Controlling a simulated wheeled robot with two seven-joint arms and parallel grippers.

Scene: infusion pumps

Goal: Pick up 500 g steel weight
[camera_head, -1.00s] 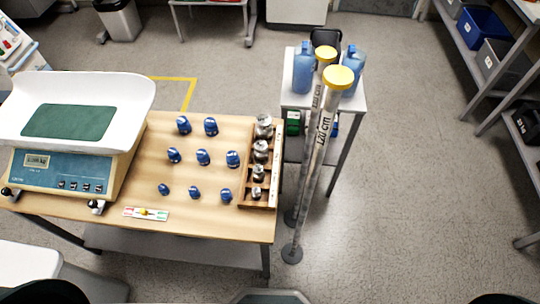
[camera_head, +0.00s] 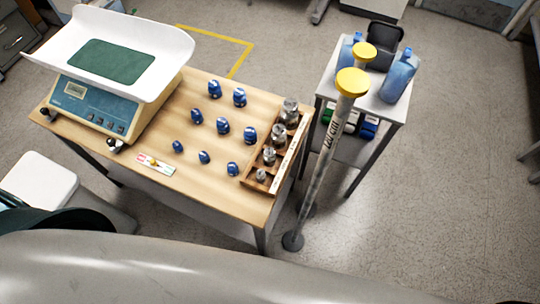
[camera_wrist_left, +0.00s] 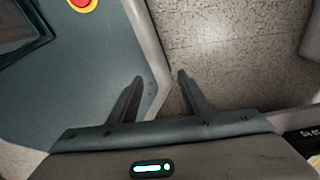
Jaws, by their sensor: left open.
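Several steel weights stand upright in a wooden rack on the right side of the table, in the head view: the largest weight (camera_head: 290,107) at the back, two middling ones (camera_head: 278,133) (camera_head: 269,155), and the smallest weight (camera_head: 261,175) at the front. Their markings are too small to read, so I cannot tell which is the 500 g one. My left gripper (camera_wrist_left: 160,88) shows in the left wrist view, open and empty, over the floor and my own base, with no weight in that view. My right gripper is not in view.
A baby scale (camera_head: 75,96) stands on the left of the wooden table (camera_head: 200,185). Tall posts with yellow caps (camera_head: 352,82) stand close right of the rack. A side trolley (camera_head: 385,110) holds blue jugs.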

